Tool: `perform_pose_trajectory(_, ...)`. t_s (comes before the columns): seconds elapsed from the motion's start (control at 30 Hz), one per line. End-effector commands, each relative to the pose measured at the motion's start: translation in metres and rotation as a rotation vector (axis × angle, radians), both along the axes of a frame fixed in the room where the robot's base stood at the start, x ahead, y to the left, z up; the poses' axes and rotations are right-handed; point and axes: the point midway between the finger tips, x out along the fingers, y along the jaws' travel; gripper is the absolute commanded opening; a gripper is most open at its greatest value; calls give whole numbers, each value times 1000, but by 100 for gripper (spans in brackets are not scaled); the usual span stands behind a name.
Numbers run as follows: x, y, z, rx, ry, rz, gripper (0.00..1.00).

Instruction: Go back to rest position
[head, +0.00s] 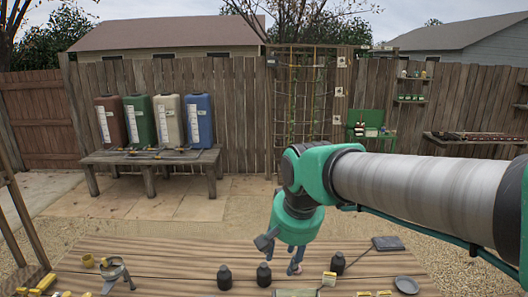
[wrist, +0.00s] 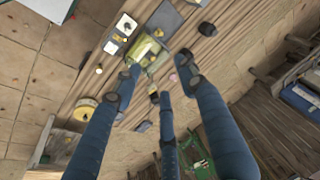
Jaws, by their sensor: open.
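My gripper (head: 292,267) hangs from the teal wrist of my arm, low over the wooden table (head: 165,258) at the front of the head view. In the wrist view its dark blue fingers (wrist: 160,80) are spread apart, and I see nothing held between them. A yellow-green item (wrist: 150,53) lies beyond the fingertips in that view. I cannot tell how far above it the fingers are. Part of the gripper is hidden by my own wrist in the head view.
Dark bottles (head: 264,275) stand close around my gripper on the table. A grey plate (head: 406,285), a dark flat item (head: 387,243) and a metal stand (head: 115,272) are further out. Behind, a bench (head: 150,158) holds several coloured containers before a fence. Paving between is clear.

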Motion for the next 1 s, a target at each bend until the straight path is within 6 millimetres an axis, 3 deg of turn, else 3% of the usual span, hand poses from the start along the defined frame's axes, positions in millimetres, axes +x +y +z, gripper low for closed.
perform_pose_trajectory(0.2, -47, -55, 5, -20, -50, 10, 41)
perform_pose_trajectory(0.5, -115, -114, -4, -64, -116, 32, 41)
perform_pose_trajectory(0.8, -175, -151, -26, -113, -168, 48, 41)
perform_pose_trajectory(1.0, -193, -161, -35, -130, -183, 54, 41)
